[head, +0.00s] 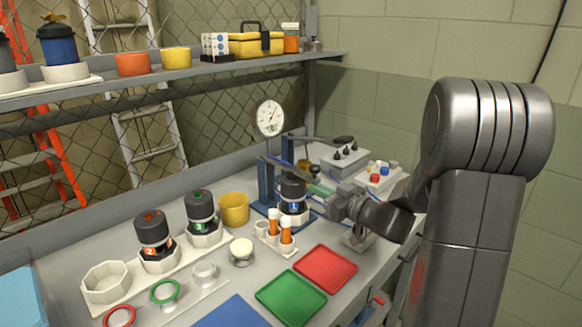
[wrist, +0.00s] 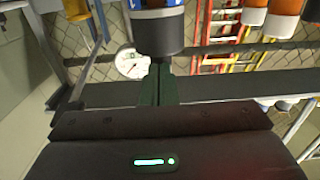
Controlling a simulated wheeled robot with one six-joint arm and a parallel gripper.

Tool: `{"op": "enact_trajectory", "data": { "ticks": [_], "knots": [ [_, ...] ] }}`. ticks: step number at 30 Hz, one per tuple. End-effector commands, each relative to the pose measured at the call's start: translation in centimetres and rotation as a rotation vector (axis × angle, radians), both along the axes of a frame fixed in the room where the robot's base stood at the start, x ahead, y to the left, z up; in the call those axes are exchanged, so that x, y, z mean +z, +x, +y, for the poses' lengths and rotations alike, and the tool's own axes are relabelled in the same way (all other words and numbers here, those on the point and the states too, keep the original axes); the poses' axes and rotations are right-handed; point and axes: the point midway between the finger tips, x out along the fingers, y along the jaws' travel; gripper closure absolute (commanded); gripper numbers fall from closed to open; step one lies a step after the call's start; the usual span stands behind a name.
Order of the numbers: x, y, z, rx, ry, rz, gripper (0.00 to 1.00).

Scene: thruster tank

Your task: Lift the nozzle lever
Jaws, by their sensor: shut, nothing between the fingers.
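My gripper (head: 312,185) reaches in from the right, its green fingers level with the thruster marked 1 (head: 292,190) on the blue stand (head: 266,183). In the wrist view the fingers (wrist: 159,68) are shut and empty, right by the dark end of a blue-banded cylinder (wrist: 155,32). I cannot tell whether they touch it. A dark lever-like bar (head: 318,139) sticks out to the right from the top of the stand, above my gripper. I cannot tell for sure that it is the nozzle lever. No lever is clear in the wrist view.
A round gauge (head: 268,117) stands above the stand. Thrusters 2 (head: 153,230) and 3 (head: 200,208) sit left. Green (head: 290,297) and red (head: 325,268) trays lie in front.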

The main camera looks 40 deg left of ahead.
Motion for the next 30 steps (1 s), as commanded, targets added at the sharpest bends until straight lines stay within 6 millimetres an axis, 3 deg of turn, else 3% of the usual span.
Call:
{"op": "enact_trajectory", "data": {
  "ticks": [30],
  "knots": [
    [8.5,0.1,1.5,0.000,0.001,-0.002,1.00]
  ]
}}
